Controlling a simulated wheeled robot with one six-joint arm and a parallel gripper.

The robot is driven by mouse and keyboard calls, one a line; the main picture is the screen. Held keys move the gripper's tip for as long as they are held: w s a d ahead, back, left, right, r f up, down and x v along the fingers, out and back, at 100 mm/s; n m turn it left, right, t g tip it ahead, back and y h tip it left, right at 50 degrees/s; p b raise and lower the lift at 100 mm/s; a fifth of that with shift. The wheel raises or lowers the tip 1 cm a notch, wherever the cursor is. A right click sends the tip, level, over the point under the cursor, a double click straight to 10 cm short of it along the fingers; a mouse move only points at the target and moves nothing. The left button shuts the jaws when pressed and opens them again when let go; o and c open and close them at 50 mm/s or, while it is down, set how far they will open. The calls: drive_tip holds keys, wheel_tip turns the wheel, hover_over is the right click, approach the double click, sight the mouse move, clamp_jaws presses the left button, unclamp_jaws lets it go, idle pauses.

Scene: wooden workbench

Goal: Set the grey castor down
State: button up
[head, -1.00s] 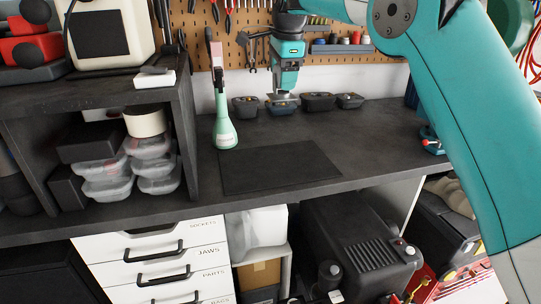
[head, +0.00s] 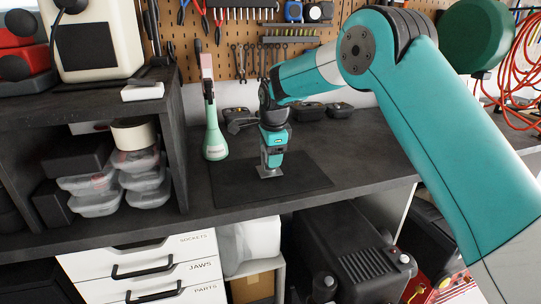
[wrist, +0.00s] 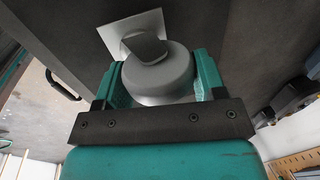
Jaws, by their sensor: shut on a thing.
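My gripper (head: 271,158) is over the dark mat (head: 312,181) on the bench, pointing down. In the wrist view my gripper (wrist: 160,78) has its two teal fingers on either side of the grey castor (wrist: 165,84) and is shut on it. The castor's pale square plate (wrist: 122,33) faces away from the gripper, towards the mat. In the head view the castor (head: 269,173) shows just under the fingers, at or close above the mat; I cannot tell whether it touches.
A dark shelf unit (head: 175,150) stands at the left. The mat around the castor is clear.

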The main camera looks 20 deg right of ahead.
drive_tip(key=shift+f, duration=0.55)
drive_tip(key=shift+f, duration=0.1)
drive_tip(key=o, duration=1.1)
